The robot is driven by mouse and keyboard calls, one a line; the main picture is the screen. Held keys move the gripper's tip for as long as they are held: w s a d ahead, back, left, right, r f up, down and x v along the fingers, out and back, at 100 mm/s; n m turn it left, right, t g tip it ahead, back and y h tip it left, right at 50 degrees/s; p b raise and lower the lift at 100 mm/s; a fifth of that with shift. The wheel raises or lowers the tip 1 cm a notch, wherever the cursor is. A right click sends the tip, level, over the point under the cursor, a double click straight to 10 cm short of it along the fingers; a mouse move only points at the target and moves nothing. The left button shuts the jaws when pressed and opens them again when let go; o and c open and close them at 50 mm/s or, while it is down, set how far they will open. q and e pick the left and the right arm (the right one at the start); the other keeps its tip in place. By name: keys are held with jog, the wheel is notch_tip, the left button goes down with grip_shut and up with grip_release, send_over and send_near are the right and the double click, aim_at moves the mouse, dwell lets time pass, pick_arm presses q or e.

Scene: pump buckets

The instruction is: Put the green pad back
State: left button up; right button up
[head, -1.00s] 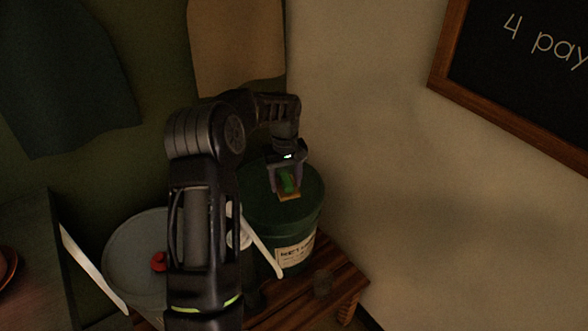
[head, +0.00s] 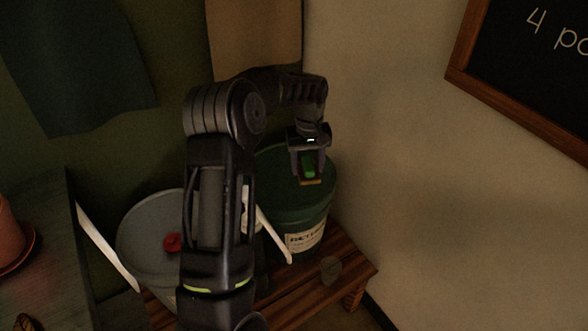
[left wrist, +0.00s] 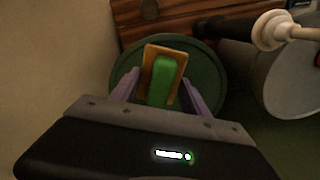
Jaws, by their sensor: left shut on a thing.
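My left gripper (head: 309,176) points down over the lid of the dark green bucket (head: 318,212). It is shut on the green pad (head: 309,165), which has a tan-brown edge or backing. In the left wrist view the green pad (left wrist: 162,80) sits between the two fingers, with the green bucket's round lid (left wrist: 207,75) behind it. I cannot tell whether the pad touches the lid. My right gripper is not in view.
A grey bucket (head: 140,240) with a red piece (head: 172,242) stands left of the green one, partly hidden by my arm. A wall rises close on the right.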

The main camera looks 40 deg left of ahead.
pick_arm(q)
jog(key=d+r+m, duration=0.1)
jog(key=d+m, duration=0.2)
jog(key=d, duration=0.4)
jog(key=s+d+r+m, duration=0.1)
jog(key=d+r+m, duration=0.1)
jog(key=d, duration=0.6)
jog(key=d+r+m, duration=0.2)
jog(key=d+m, duration=0.2)
jog(key=d, duration=0.3)
jog(key=shift+s+d+r+m, duration=0.25)
jog(key=shift+s+d+m, duration=0.1)
jog(key=shift+s+m, duration=0.05)
jog(key=shift+r, duration=0.15)
